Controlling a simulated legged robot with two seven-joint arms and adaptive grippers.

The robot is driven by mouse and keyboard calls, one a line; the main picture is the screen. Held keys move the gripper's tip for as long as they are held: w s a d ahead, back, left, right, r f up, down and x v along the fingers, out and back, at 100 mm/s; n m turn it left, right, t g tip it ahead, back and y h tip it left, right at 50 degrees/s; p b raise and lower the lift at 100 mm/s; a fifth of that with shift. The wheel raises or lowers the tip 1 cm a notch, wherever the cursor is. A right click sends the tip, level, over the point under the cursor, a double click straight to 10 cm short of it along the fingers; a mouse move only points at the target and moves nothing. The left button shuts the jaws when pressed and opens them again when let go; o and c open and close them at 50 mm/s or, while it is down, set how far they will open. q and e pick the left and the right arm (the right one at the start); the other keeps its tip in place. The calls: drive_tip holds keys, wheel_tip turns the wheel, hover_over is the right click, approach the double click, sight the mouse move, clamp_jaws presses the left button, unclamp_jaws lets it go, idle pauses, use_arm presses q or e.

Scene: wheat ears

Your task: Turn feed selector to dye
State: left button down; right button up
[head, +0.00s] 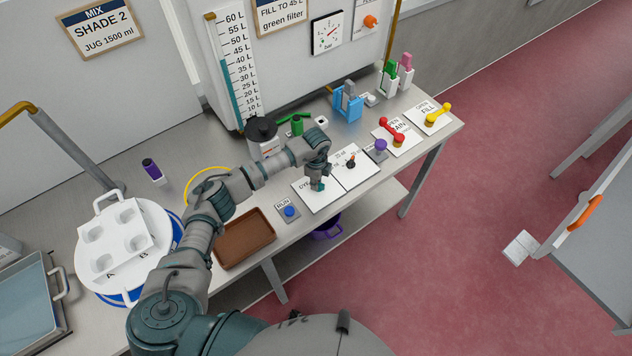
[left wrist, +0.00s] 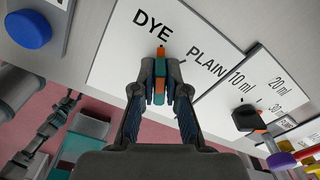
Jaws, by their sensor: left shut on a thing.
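The feed selector is a small teal knob with an orange pointer (left wrist: 160,52), on a white plate (head: 322,205) marked DYE and PLAIN in the left wrist view. My left gripper (left wrist: 160,88) is shut on the knob, its two fingers either side. The orange pointer end faces the short black tick below the word DYE; PLAIN lies to its right. In the head view, my left gripper (head: 318,183) reaches down onto the plate from above and hides most of the knob. My right gripper is in neither view.
The dose plate with a black knob (head: 351,163) adjoins on the right, with a purple knob (head: 380,145) beyond. A blue RUN button (head: 289,211) and brown tray (head: 245,238) lie left. A dark-lidded jug (head: 262,135) stands behind my forearm.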

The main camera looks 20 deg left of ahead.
use_arm(q)
drive_tip(key=shift+w+r, duration=0.1)
drive_tip(key=c, duration=1.2)
unclamp_jaws()
wheel_tip(320, 180, up, 12)
drive_tip(key=shift+f, duration=0.2)
